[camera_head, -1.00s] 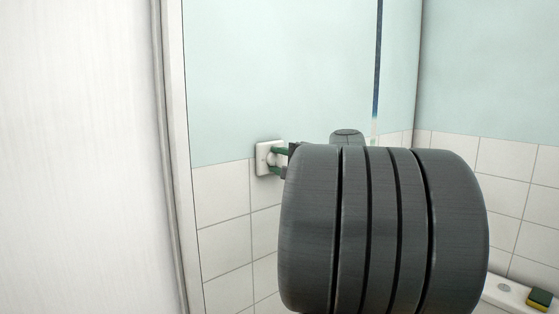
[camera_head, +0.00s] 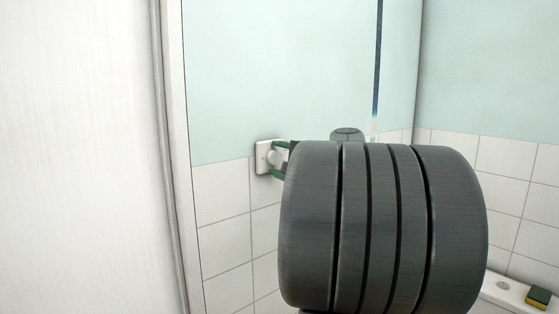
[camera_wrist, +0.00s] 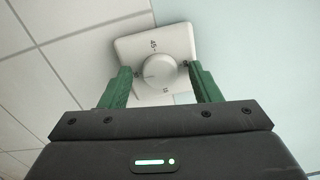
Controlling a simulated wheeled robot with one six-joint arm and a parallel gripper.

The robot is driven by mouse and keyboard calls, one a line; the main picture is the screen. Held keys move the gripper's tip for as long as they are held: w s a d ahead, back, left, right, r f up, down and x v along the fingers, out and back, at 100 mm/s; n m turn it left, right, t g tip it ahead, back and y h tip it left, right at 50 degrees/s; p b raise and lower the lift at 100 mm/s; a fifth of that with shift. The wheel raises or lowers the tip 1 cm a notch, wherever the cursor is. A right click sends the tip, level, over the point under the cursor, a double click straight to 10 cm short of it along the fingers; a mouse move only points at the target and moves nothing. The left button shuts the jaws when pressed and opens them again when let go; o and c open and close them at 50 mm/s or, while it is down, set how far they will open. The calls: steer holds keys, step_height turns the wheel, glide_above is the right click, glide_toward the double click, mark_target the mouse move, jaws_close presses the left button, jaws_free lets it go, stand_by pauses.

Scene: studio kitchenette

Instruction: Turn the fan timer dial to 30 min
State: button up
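The fan timer dial (camera_head: 274,158) is a round white knob on a square white wall plate (camera_head: 261,156), left of centre in the head view. In the wrist view the dial (camera_wrist: 158,72) sits on its plate (camera_wrist: 128,45), with small dark marks around it; "45" reads above the knob. The other marks and the pointer are too small to read surely. My gripper (camera_wrist: 160,73) is open, its green fingers on either side of the dial with a gap on each side. In the head view my gripper (camera_head: 279,159) reaches the plate, partly hidden behind my wrist.
The plate is on a wall with pale green paint above and white tiles (camera_head: 225,190) below. A white panel (camera_head: 80,160) stands close on the left. A yellow and dark green sponge (camera_head: 539,297) lies on a white ledge at lower right.

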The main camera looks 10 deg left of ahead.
steer(key=shift+d, duration=0.1)
steer(key=b+v, duration=0.3)
steer(key=v, duration=1)
steer(key=shift+s+d, duration=0.2)
steer(key=shift+s, duration=0.1)
steer(key=shift+w+a, duration=0.1)
steer(key=p+x, duration=0.3)
steer(key=x, duration=1)
steer(key=shift+w+a, duration=0.2)
steer(key=shift+d, duration=0.1)
